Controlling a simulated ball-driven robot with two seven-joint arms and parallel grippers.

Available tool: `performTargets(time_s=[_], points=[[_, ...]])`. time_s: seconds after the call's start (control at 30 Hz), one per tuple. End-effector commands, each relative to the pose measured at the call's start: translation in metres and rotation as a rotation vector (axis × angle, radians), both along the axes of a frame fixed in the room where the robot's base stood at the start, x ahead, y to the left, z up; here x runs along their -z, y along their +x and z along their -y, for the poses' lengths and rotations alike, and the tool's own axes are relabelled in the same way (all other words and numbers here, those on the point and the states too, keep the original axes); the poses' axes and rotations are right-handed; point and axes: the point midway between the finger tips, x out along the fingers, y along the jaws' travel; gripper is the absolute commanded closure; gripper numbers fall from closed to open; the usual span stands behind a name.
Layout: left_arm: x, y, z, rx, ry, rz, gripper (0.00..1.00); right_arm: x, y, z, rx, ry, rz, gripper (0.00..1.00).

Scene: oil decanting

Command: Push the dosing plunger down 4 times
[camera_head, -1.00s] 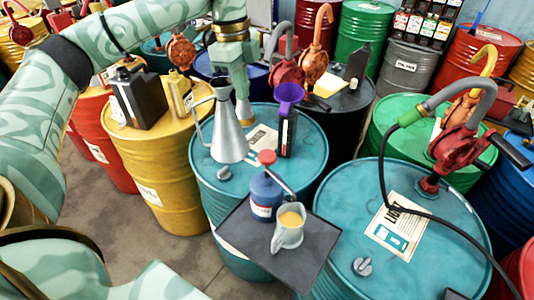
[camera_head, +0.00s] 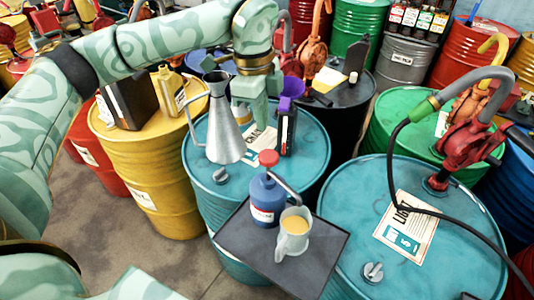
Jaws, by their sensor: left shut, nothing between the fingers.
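The blue dosing bottle (camera_head: 266,203) stands upright on a dark tray, with a red plunger knob (camera_head: 268,158) on top, which is up, and a grey spout pointing right. A grey jug (camera_head: 291,238) with yellowish liquid stands beside the bottle, near the spout's end. My left gripper (camera_head: 247,120) points down above the teal drum, behind and above the plunger and apart from it. Its fingers are shut and hold nothing. My right gripper is not in view.
The dark tray (camera_head: 320,264) juts out at the front of a teal drum (camera_head: 318,140). A metal funnel can (camera_head: 224,135) and a black bottle with purple funnel (camera_head: 287,130) stand close to the gripper. A hose crosses the right teal drum.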

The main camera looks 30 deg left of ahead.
Motion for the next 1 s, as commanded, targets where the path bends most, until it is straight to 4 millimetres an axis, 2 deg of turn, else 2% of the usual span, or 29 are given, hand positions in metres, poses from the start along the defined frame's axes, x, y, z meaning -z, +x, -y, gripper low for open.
performTargets(time_s=[0.1, 0.27, 0.6, 0.73, 1.0], points=[[0.006, 0.0, 0.0, -0.001, 0.0, -0.001, 1.0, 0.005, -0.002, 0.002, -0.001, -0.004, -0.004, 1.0], [0.021, 0.0, 0.001, 0.0, 0.001, -0.002, 1.0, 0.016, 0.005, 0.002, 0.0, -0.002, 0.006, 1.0], [0.064, 0.0, 0.005, 0.0, 0.001, -0.004, 1.0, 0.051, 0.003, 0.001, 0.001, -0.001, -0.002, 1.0], [0.071, 0.0, 0.006, 0.001, 0.0, -0.002, 1.0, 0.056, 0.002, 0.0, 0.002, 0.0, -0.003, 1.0], [0.07, 0.0, 0.007, 0.0, 0.0, -0.001, 1.0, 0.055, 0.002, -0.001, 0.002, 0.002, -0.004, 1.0]])
